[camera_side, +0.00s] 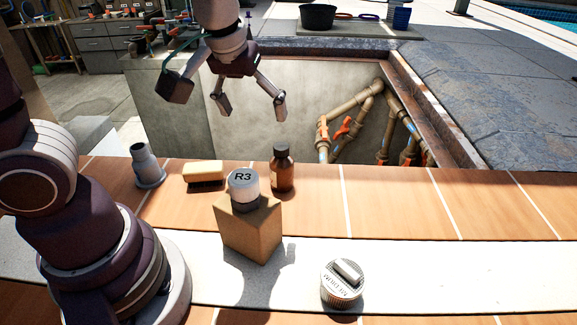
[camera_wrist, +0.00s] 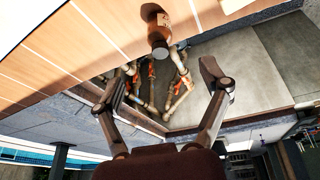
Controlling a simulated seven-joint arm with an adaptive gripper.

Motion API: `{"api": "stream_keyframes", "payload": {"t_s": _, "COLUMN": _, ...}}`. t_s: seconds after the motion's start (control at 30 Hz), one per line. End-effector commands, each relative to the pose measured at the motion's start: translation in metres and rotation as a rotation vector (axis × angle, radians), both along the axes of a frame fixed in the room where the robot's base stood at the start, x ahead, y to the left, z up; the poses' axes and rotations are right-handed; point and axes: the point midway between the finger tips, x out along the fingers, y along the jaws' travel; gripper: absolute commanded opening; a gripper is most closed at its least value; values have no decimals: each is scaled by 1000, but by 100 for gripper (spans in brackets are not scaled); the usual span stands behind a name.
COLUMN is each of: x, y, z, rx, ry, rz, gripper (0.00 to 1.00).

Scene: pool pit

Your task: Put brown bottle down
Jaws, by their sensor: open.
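The brown bottle (camera_side: 283,175) with a dark cap stands upright on the orange tiled ledge, just behind the cardboard box. It also shows in the wrist view (camera_wrist: 157,32), at the top centre beyond the fingertips. My gripper (camera_side: 252,106) hangs above and behind the bottle, over the open pit, clear of it. Its two fingers are spread wide with nothing between them. In the wrist view my gripper (camera_wrist: 162,82) is likewise open and empty.
A cardboard box (camera_side: 249,230) bearing a white-topped R3 jar (camera_side: 243,185) stands before the bottle. A tan block (camera_side: 204,173) and a grey fitting (camera_side: 148,168) stand to the left. A ribbed round cap (camera_side: 342,285) lies in front. Pipes (camera_side: 345,125) run in the pit. The ledge's right side is clear.

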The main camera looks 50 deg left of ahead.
Motion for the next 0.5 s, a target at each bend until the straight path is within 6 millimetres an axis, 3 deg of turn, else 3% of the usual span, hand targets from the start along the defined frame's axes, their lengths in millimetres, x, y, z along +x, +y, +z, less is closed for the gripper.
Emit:
{"api": "stream_keyframes", "payload": {"t_s": 0.1, "x": -37, "y": 1, "z": 17, "rx": 7, "ry": -62, "rz": -245, "gripper": 77}}
{"api": "stream_keyframes", "payload": {"t_s": 0.2, "x": -61, "y": -2, "z": 20, "rx": 46, "ry": -102, "rz": -418, "gripper": 77}}
{"api": "stream_keyframes", "payload": {"t_s": 0.3, "x": -74, "y": -5, "z": 18, "rx": 81, "ry": -125, "rz": -521, "gripper": 77}}
{"api": "stream_keyframes", "payload": {"t_s": 0.5, "x": -78, "y": -6, "z": 17, "rx": 95, "ry": -132, "rz": -564, "gripper": 77}}
